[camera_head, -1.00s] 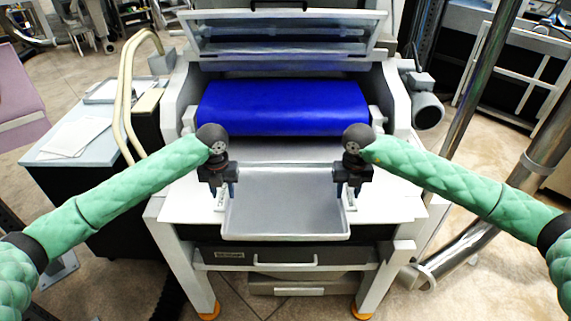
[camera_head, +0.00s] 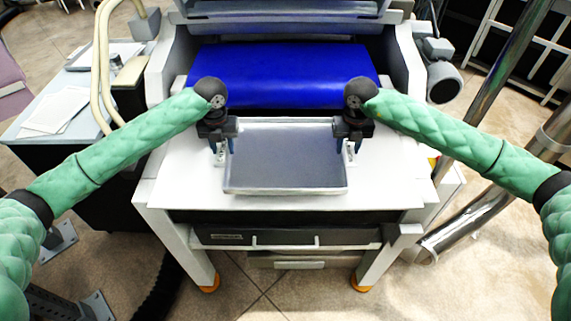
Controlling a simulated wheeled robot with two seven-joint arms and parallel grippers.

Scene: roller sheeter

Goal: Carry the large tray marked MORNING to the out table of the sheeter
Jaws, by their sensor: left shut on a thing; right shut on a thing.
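A large grey tray (camera_head: 286,160) with a raised rim lies level over the white out table (camera_head: 385,178) of the sheeter, in front of the blue roller (camera_head: 285,75). My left gripper (camera_head: 219,147) is shut on the tray's left side. My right gripper (camera_head: 351,147) is shut on its right side. The tray is empty. I cannot read any MORNING marking on it. I cannot tell whether its underside touches the table.
A side table (camera_head: 60,115) with papers stands at the left. A motor housing (camera_head: 443,82) juts out at the sheeter's right. A drawer (camera_head: 290,238) sits under the table. White table surface is free on both sides of the tray.

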